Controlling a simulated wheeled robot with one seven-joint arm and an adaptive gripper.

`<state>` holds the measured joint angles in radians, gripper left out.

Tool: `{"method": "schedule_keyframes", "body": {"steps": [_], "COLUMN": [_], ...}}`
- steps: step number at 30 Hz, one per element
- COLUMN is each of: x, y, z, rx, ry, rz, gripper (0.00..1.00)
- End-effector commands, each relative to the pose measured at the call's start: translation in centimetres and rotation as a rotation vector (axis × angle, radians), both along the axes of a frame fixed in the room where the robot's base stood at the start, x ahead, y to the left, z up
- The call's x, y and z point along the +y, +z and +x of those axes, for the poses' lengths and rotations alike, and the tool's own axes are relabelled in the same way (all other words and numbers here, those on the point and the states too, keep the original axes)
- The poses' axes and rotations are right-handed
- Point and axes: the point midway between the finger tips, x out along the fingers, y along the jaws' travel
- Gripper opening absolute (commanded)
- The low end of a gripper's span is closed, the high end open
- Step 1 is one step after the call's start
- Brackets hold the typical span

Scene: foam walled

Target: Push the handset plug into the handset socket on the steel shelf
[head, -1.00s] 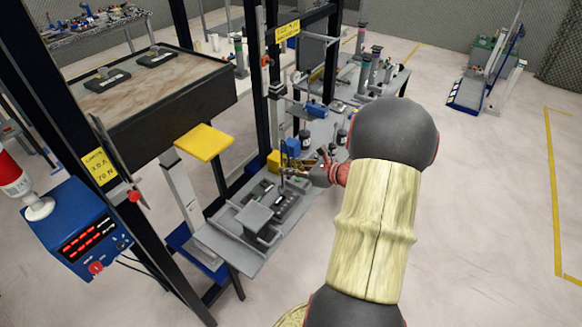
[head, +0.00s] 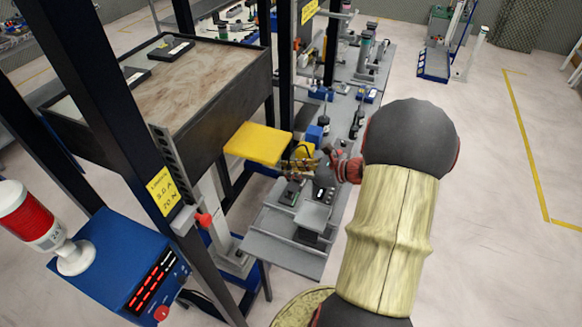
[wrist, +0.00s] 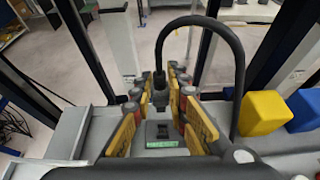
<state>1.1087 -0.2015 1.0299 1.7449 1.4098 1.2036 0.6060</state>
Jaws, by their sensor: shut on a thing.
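My gripper (wrist: 161,98), with yellow finger pads, is shut on the dark handset plug (wrist: 160,82). A black cable loops up from the plug and down to the right. In the wrist view a grey block with a green label reading like HANDSET (wrist: 162,144) lies below the fingers. A small dark opening, apparently the handset socket (wrist: 163,130), is beside that label. The plug looks apart from the socket, but the exact gap is unclear. In the head view my gripper (head: 308,160) is over the steel shelf (head: 285,254), and the plug is too small to make out.
A yellow plate (head: 258,143) stands close left of my gripper. A yellow block (wrist: 264,112) and a blue block (wrist: 304,106) sit right of the cable. Black posts (head: 150,160) and a blue control box (head: 125,260) stand on the left. Open floor (head: 490,180) lies right.

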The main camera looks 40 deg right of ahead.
Motion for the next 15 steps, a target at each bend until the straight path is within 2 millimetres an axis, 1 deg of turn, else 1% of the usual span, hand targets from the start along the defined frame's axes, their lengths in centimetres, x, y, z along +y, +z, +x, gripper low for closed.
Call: {"method": "schedule_keyframes", "body": {"steps": [13,15], "x": [-0.04,-0.06], "y": [0.1,-0.42], "z": [0.0,0.01], "rx": [0.0,0.0], "ry": [-0.003,-0.003], "rz": [0.001,0.0], "gripper": [0.0,0.0]}}
